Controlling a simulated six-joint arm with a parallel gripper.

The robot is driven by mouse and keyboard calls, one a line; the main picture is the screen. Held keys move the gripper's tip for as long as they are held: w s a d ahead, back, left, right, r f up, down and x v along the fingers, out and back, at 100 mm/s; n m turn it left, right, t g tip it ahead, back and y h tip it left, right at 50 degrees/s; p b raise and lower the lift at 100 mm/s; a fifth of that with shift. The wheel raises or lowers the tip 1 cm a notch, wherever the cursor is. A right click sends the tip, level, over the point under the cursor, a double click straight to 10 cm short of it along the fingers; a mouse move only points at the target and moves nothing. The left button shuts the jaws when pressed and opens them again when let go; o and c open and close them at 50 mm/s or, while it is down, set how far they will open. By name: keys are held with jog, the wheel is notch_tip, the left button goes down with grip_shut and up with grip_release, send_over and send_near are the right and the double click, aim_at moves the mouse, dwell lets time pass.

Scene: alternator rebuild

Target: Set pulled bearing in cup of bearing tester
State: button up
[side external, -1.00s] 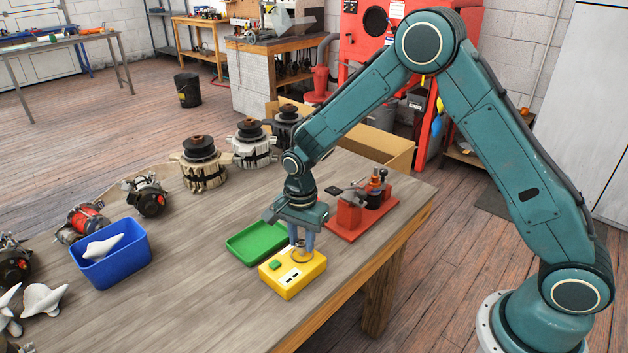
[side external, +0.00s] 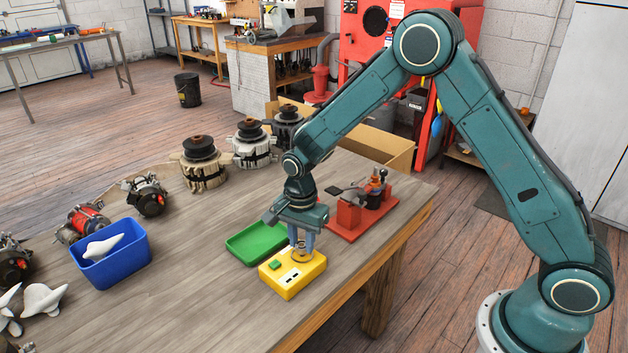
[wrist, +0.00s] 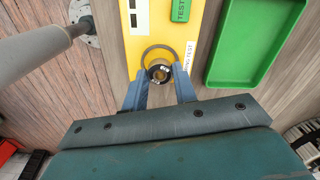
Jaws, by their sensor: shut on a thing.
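The yellow bearing tester (side external: 309,276) stands on the table near its front edge, with a green button and white labels on top. Its round cup (wrist: 144,55) shows as a ring in the wrist view. My gripper (side external: 301,250) points down over the tester. In the wrist view my gripper (wrist: 159,84) has its two blue fingers shut on the bearing (wrist: 158,71), a small dark ring with a light rim. The bearing overlaps the near part of the cup's ring in that view. I cannot tell whether it touches the cup floor.
An empty green tray (side external: 256,243) lies just left of the tester, and it also shows in the wrist view (wrist: 252,84). A red puller fixture (side external: 350,217) stands behind to the right. A blue bin (side external: 105,265) and several alternators (side external: 205,170) are farther left.

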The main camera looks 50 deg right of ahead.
jog(key=shift+f, duration=0.85)
dwell(1.1)
jog(key=o, duration=1)
jog(key=shift+o, duration=0.2)
jog(key=shift+r, duration=4)
